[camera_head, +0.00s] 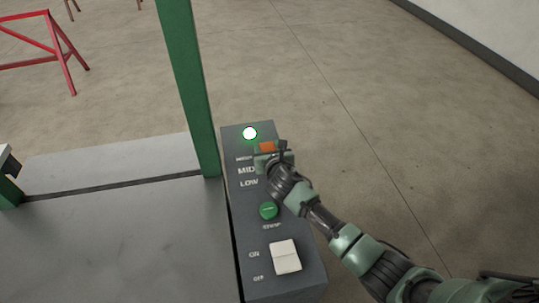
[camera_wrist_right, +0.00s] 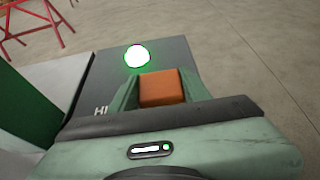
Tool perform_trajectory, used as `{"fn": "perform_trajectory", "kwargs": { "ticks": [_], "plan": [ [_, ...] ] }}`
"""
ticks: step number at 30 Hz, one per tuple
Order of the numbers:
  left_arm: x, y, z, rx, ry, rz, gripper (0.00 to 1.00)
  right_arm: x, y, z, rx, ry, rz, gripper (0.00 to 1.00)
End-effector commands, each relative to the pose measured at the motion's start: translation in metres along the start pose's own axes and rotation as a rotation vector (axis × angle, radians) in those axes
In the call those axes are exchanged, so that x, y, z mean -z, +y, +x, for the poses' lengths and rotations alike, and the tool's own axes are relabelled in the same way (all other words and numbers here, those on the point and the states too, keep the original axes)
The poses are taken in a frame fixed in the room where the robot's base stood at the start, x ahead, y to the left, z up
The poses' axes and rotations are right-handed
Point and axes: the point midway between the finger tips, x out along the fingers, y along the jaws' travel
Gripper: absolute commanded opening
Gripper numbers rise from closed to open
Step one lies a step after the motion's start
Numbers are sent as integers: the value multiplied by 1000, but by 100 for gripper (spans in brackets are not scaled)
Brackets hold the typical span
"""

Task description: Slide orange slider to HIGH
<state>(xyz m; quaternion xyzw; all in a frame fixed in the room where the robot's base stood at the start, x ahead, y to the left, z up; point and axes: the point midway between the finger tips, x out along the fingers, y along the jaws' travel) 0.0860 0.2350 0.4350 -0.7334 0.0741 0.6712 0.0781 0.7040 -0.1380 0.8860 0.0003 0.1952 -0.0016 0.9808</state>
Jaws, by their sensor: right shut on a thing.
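The orange slider (camera_head: 267,147) is near the far end of a dark grey control panel (camera_head: 241,214), just below a lit green-white lamp (camera_head: 250,133). My right gripper (camera_head: 270,152) is shut on the orange slider. In the right wrist view the slider (camera_wrist_right: 161,88) sits between the two green fingers (camera_wrist_right: 161,92). The labels MID and LOW show on the panel below the slider. The top label is partly readable in the head view, and "HI" shows left of the fingers in the right wrist view. The slider's track is hidden by my gripper. My left gripper is not in view.
A green button (camera_head: 268,210) and a white ON/OFF rocker switch (camera_head: 285,256) lie nearer on the panel. A green post (camera_head: 188,85) rises at the panel's left, beside a grey metal deck (camera_head: 120,240). A red trestle (camera_head: 52,48) stands far left. The floor to the right is clear.

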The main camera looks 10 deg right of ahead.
Motion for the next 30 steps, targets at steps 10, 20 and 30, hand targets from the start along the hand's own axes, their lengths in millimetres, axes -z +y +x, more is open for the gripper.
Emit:
{"fn": "perform_trajectory", "kwargs": {
  "ticks": [10, 20, 30],
  "plan": [
    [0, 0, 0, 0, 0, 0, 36, -3, -1, 7, 0, -1, 1, 0],
    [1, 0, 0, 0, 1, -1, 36, -3, 0, 7, 0, 0, 1, 69],
    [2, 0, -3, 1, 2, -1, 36, -2, -1, -18, 0, 0, -1, 69]
  ]
}}
